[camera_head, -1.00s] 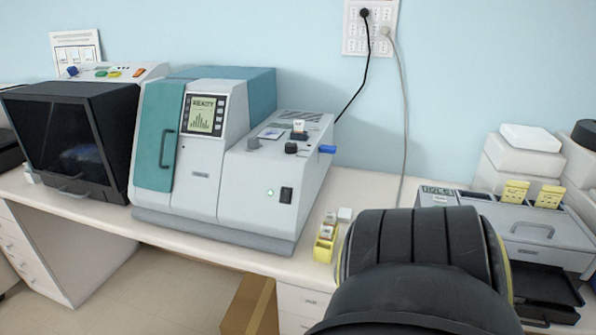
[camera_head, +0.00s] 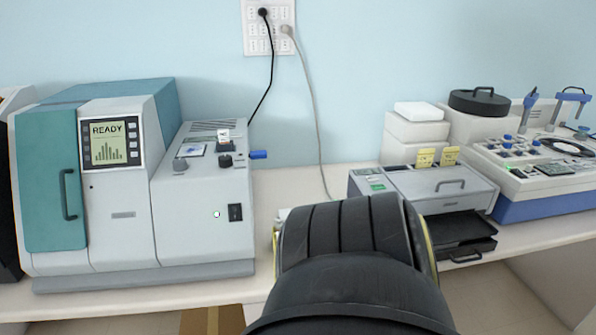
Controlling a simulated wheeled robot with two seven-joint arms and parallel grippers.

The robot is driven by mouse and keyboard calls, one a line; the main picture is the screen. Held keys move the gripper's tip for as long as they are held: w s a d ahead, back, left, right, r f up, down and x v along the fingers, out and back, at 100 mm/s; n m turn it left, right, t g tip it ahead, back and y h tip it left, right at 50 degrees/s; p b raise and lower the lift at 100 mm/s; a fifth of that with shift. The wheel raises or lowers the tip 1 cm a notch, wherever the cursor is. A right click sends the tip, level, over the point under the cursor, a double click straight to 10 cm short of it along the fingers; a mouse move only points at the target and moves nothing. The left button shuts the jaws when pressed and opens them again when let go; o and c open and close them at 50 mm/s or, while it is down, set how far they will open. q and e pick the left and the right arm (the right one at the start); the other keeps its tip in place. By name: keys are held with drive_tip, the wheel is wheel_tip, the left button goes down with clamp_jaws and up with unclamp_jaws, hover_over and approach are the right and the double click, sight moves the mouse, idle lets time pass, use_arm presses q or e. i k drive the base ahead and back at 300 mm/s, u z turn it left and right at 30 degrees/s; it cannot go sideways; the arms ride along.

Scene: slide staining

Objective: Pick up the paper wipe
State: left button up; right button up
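I cannot make out a paper wipe for sure. A flat white piece (camera_head: 419,111) with rounded edges lies on top of a stack of white boxes right of centre; I cannot tell whether it is the wipe. A sliver of something white (camera_head: 284,213) shows on the bench at the left edge of my black arm, mostly hidden by it. My arm fills the bottom middle of the view and covers part of the bench. Neither gripper's fingers are in view.
A teal and grey machine (camera_head: 123,215) with a READY screen stands at the left. A blue-based device (camera_head: 535,205) is at far right.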

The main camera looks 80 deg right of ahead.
sight(284, 212)
drive_tip(key=z, duration=2.15)
